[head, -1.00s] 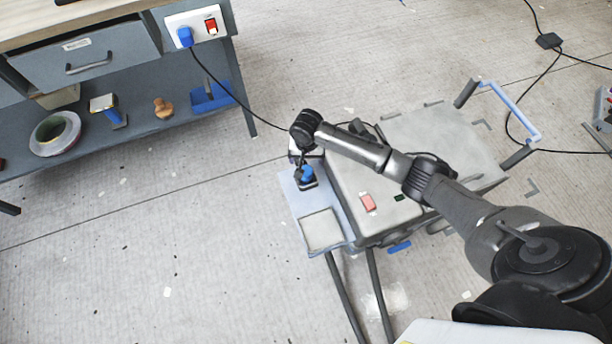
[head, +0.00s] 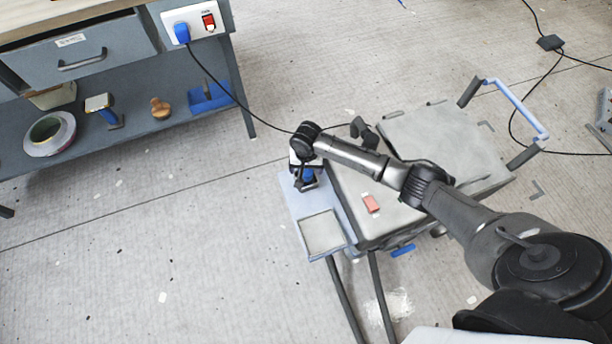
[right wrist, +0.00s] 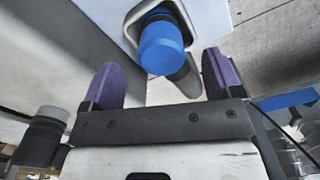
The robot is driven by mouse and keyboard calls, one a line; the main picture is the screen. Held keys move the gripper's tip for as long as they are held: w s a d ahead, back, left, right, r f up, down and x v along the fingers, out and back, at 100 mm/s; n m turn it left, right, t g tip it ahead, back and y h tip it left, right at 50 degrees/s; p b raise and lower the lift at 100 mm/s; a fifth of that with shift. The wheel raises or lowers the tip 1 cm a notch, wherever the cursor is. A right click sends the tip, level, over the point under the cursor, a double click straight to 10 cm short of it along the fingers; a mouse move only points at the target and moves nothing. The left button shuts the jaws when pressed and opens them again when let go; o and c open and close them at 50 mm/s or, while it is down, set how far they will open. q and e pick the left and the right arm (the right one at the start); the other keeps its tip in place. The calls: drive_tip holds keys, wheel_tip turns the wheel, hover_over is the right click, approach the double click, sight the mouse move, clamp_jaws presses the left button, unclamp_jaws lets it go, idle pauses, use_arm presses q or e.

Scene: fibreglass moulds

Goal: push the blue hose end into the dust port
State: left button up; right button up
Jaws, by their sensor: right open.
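The blue hose end (head: 309,175) is on the pale blue side shelf (head: 300,212) of the grey machine in the head view. In the right wrist view, the blue hose end (right wrist: 162,47) is a short round cylinder in a pale rounded-square surround (right wrist: 135,20), with a dark grey hose piece (right wrist: 186,78) behind it. My right gripper (head: 304,172) is directly over it in the head view. Its purple-padded fingers (right wrist: 162,80) are wide apart with nothing between them; the blue end lies just beyond them. I cannot tell which opening is the dust port. My left gripper is out of view.
A workbench (head: 70,75) with a socket and black cable stands at the left. The floor between is mostly clear.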

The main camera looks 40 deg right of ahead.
sight(306, 171)
wheel_tip(306, 171, down, 5)
drive_tip(key=b, duration=0.4)
drive_tip(key=c, duration=1)
drive_tip(key=shift+o, duration=0.2)
drive_tip(key=shift+r, duration=0.15)
